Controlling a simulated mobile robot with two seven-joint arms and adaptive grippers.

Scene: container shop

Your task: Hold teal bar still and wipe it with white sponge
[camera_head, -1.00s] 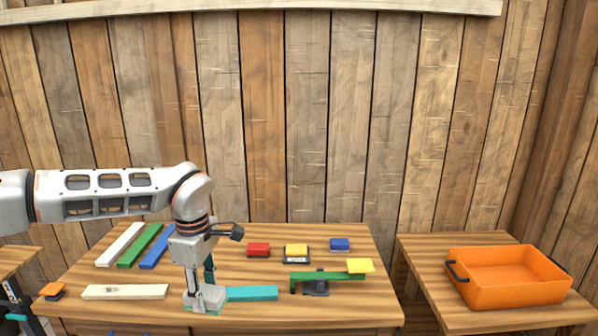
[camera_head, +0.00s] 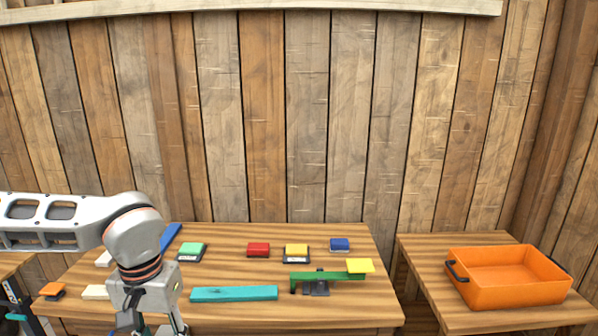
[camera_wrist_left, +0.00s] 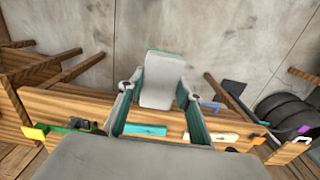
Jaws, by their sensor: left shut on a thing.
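The teal bar (camera_head: 234,294) lies flat near the front of the table, nothing on it and no gripper touching it. It also shows in the left wrist view (camera_wrist_left: 147,129). My left gripper (camera_wrist_left: 157,92) is shut on a whitish block, which looks like the white sponge (camera_wrist_left: 162,70), between its two fingers. In the head view this gripper (camera_head: 151,326) is at the bottom edge, left of the teal bar, with its lower end cut off by the frame. My right gripper is not in view.
The table (camera_head: 250,320) also holds red (camera_head: 258,249), yellow (camera_head: 296,250), blue (camera_head: 339,244) and green (camera_head: 192,250) blocks, and a green bar on a stand (camera_head: 328,277) with a yellow plate. An orange crate (camera_head: 508,292) stands on a side table at right.

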